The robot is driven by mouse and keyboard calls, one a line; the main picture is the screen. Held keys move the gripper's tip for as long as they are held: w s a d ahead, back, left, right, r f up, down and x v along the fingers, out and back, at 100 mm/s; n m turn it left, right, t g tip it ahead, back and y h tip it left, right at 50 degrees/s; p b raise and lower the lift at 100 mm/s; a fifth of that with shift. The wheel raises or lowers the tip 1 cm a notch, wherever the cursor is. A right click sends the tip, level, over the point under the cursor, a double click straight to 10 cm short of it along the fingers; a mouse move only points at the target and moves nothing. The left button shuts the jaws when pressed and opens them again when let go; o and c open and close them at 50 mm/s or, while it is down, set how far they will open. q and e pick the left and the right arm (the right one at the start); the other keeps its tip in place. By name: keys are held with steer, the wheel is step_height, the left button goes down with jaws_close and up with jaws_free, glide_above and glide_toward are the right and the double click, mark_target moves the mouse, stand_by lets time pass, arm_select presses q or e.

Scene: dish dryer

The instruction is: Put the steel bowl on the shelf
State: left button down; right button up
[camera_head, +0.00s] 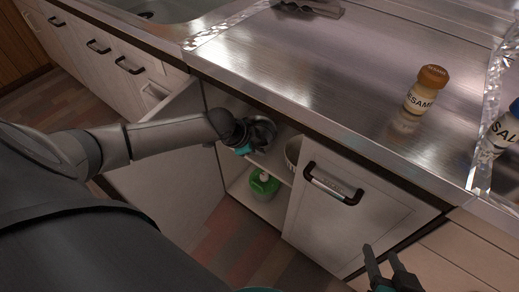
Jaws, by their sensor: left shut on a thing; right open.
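The steel bowl (264,130) is inside the open cabinet under the counter, tilted, just above or at the upper shelf (272,165). My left gripper (245,140) reaches into the cabinet from the left and is shut on the bowl's near side. The gripper and the counter edge hide part of the bowl, so I cannot tell whether it touches the shelf. My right gripper (383,266) is open and empty, in front of the right cabinet door at the bottom right.
A white bowl (292,151) stands on the shelf to the right, partly behind the right door (345,215). A green bottle (264,183) stands on the cabinet bottom. The left door (165,190) is open. A shaker (427,90) stands on the steel counter (320,70).

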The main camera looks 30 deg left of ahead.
arm_select(q)
steer(key=shift+w+f, duration=0.15)
steer(key=shift+w, duration=0.1)
arm_select(e)
steer(key=shift+w+a+r+t+y, duration=0.1)
steer(key=shift+w+a+t+y, duration=0.1)
steer(key=shift+a+t, duration=0.15)
steer(key=shift+w+a+r+t+y, duration=0.1)
steer(key=shift+a+t+y, duration=0.15)
steer(key=shift+a, duration=0.1)
arm_select(q)
steer(key=c, duration=0.9)
jaws_free()
steer(key=shift+s, duration=0.1)
arm_select(e)
steer(key=shift+s, duration=0.1)
